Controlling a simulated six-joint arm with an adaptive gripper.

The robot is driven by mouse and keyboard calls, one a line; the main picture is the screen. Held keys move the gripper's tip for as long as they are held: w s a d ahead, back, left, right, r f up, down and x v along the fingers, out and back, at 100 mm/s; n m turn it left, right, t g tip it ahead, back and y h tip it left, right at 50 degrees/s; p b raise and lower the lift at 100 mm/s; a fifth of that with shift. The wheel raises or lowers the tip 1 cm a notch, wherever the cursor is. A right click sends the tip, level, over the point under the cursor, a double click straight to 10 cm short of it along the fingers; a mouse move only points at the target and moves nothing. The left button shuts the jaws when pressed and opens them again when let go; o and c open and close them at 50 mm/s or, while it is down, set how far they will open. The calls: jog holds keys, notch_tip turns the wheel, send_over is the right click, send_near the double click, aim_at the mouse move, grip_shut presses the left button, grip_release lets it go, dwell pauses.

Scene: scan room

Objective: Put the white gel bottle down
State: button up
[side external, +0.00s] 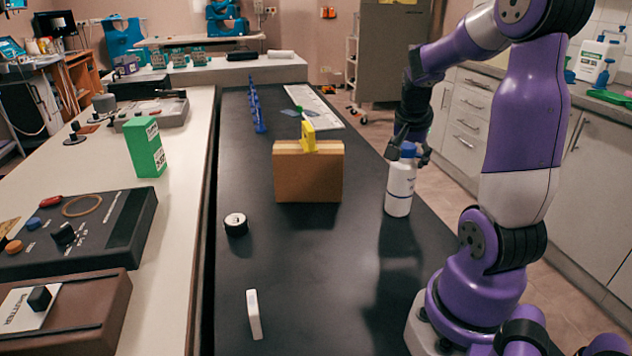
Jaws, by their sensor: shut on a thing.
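The white gel bottle (399,190) with a blue cap is upright near the right edge of the black table (300,260). My gripper (408,150) is shut on the bottle around its cap and neck from above. The bottle's base looks to be at or just above the table surface; I cannot tell if it touches. The fingers hide part of the bottle's top.
A cardboard box (308,175) with a yellow item (308,135) at its top stands left of the bottle. A round black-and-white object (236,224) and a small white block (254,314) sit nearer on the table. The table between box and bottle is clear.

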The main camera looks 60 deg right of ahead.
jog(key=shift+f, duration=0.1)
jog(key=o, duration=1.5)
jog(key=w+v, duration=0.1)
jog(key=v, duration=1.1)
jog(key=a+f+n+t+y, duration=0.1)
jog(key=a+n, duration=0.5)
jog(key=a, duration=0.1)
jog(key=w+a+f+n+t+y, duration=0.1)
jog(key=a+f+n+t+y, duration=0.1)
jog(key=a+n, duration=0.4)
jog(key=w+a+f+n+t+y, duration=0.1)
jog(key=a+n, duration=0.5)
jog(key=a, duration=0.4)
jog(key=shift+w+f+t+y, duration=0.15)
jog(key=shift+f+t+y, duration=0.25)
jog(key=shift+d, duration=0.1)
